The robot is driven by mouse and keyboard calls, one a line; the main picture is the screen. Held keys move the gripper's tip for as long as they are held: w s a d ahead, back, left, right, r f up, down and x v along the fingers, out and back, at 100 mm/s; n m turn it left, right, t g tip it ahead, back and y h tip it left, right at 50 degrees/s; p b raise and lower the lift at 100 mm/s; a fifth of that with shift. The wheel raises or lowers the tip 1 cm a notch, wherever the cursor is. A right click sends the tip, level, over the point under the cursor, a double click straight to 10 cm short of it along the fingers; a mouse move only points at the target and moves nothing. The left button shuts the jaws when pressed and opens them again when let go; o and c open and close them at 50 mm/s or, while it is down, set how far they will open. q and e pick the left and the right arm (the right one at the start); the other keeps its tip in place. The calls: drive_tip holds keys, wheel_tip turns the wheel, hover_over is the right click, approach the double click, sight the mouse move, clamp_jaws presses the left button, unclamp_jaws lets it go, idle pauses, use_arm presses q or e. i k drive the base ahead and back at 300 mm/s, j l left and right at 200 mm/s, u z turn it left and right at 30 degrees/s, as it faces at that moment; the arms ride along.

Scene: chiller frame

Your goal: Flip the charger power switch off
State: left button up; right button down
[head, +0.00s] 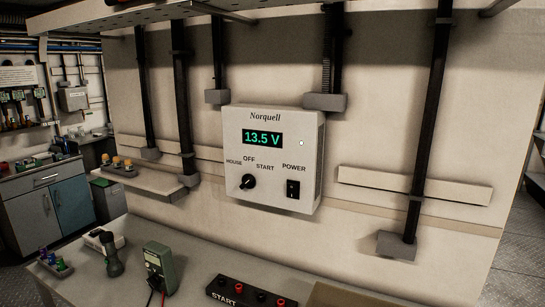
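The charger (273,157) is a pale box marked Norquell on the wall, in the middle of the head view. A black rotary knob (248,181) sits to the left of the switch, under HOUSE, OFF and START. Neither of my grippers shows.
A bench (190,278) below the charger holds a green multimeter (158,267), a dark flashlight-like object (112,254) and a black START terminal block (250,293). Dark vertical conduits (429,120) flank the charger. Nothing stands in front of its face.

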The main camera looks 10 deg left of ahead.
sight(292, 188)
drive_tip(key=k+j+z, duration=0.15)
drive_tip(key=z, duration=0.2)
drive_tip(key=k+j+z, duration=0.1)
drive_tip(key=k+z, duration=0.35)
drive_tip(key=z, duration=0.25)
